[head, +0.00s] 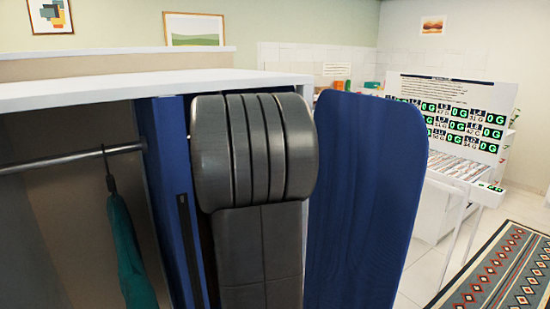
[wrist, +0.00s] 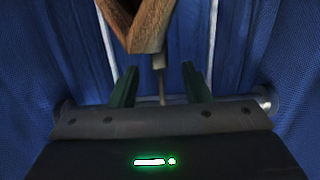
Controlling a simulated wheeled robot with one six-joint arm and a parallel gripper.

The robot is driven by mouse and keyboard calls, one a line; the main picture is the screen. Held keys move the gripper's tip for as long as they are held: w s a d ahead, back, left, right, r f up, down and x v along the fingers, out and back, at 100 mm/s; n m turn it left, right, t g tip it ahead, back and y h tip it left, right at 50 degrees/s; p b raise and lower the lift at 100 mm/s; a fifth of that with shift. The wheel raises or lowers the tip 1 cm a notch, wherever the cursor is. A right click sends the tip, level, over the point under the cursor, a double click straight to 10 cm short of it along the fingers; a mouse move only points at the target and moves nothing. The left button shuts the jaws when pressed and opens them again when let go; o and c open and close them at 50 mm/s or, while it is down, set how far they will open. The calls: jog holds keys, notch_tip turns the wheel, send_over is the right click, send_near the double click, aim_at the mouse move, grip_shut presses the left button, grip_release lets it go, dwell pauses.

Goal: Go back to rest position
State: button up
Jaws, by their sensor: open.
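My gripper (wrist: 159,70) shows in the wrist view with its two dark green fingers spread apart. A brown wooden V-shaped piece (wrist: 150,38) is just beyond the fingertips, at the top of the picture. A thin stem hangs below it, in line with the gap between the fingers; I cannot tell whether it lies between them. Blue surfaces (wrist: 45,80) stand on both sides of the gripper. In the head view the gripper itself is not visible; a large dark grey ribbed form fills the middle and hides what is behind it.
The white wardrobe top (head: 130,88) spans the left of the head view. A metal rod (head: 60,160) carries a teal garment (head: 130,255) on a dark hanger. A blue rounded panel (head: 365,190) stands right of centre. A display board (head: 455,115) and patterned rug (head: 495,275) are at right, with open floor nearby.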

jog(key=v, duration=1.4)
jog(key=x, duration=1.4)
jog(key=shift+w+a, duration=0.1)
notch_tip(320, 180, up, 4)
jog(key=p, duration=0.3)
jog(key=shift+r, duration=0.1)
jog(key=shift+w+r, duration=0.1)
